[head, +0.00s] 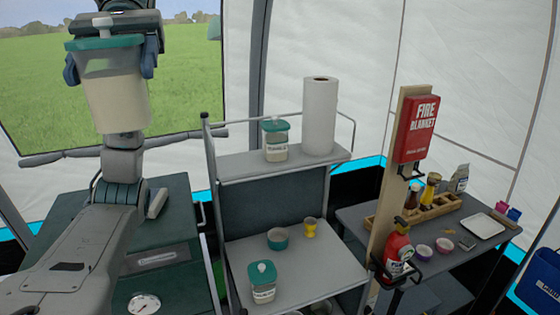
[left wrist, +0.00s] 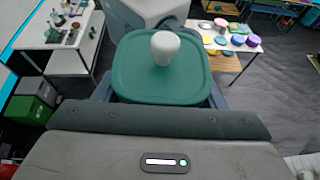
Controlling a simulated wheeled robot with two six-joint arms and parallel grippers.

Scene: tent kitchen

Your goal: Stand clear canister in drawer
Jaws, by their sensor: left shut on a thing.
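The clear canister (head: 118,103) has a green lid with a pale knob and is partly filled with something cream-coloured. It is high at the upper left of the head view, upright or slightly tilted. My left gripper (head: 110,66) is shut on it just under the lid, one finger on each side. In the left wrist view the green lid (left wrist: 160,82) and white knob fill the middle and hide much behind them. My right gripper is not in view. I cannot make out an open drawer in either view.
A grey shelf unit (head: 270,168) bears a paper towel roll (head: 319,117) and similar green-lidded canisters (head: 275,140), (head: 263,282). A dark green cabinet (head: 177,222) with a gauge stands below my left arm. A fire extinguisher (head: 398,250) hangs on a wooden post at right.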

